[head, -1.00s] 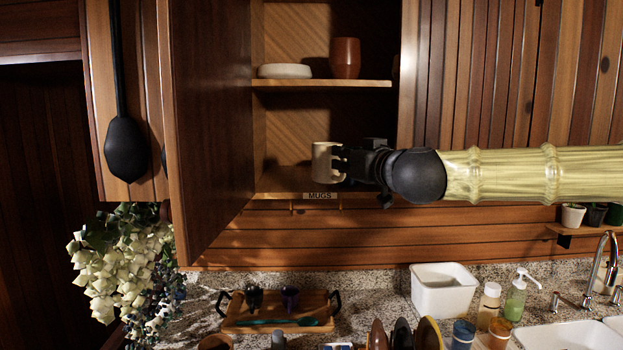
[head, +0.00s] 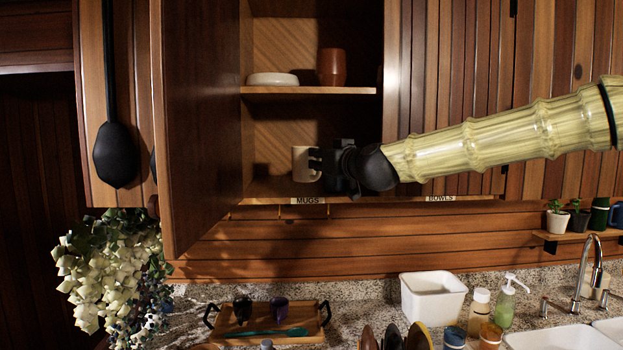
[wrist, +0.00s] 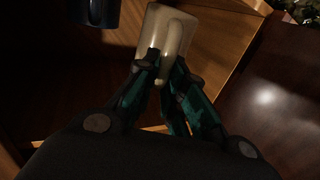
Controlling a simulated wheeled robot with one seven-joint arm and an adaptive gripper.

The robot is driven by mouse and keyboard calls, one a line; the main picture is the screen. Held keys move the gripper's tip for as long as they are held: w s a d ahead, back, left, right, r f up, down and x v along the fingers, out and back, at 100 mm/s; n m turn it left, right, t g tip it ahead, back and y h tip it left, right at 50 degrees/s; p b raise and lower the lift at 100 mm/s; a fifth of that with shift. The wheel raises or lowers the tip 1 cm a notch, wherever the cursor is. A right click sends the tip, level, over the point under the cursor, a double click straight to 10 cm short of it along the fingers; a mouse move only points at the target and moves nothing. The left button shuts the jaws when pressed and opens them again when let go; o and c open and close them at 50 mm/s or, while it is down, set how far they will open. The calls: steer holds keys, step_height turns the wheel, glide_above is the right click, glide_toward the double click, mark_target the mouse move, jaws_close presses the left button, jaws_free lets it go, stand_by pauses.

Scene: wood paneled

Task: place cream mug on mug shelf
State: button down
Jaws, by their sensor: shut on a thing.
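The cream mug (head: 302,164) is upright at the lower shelf of the open cabinet, just above or on the shelf board; I cannot tell which. The mug shelf (head: 262,190) carries a MUGS label (head: 308,201) on its front edge. My gripper (head: 318,164) is shut on the mug from its right side. In the wrist view the fingers (wrist: 168,75) close around the handle of the cream mug (wrist: 182,28). The fingers hide part of the mug and its handle.
The open cabinet door (head: 203,120) stands left of the mug. A white dish (head: 273,79) and a brown cup (head: 332,68) stand on the upper shelf. A dark blue mug (wrist: 97,12) shows in the wrist view. A BOWLS label (head: 440,198) is farther right.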

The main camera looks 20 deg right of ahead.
mark_target(315, 173)
steer(key=shift+w+d+f+p, duration=0.1)
steer(key=shift+w+p, duration=0.5)
steer(key=shift+w, duration=1.2)
steer(key=shift+w+d+f+p, duration=0.1)
steer(key=shift+w+p, duration=0.5)
steer(key=shift+w, duration=1.2)
step_height(315, 173, down, 4)
steer(key=shift+d+r+p, duration=0.15)
steer(key=shift+r+p, duration=0.1)
steer(key=shift+p, duration=0.6)
steer(key=shift+s, duration=0.1)
steer(key=shift+a, duration=0.2)
steer(key=shift+f, duration=0.2)
steer(key=c, duration=1.5)
jaws_free()
steer(key=shift+d, duration=0.1)
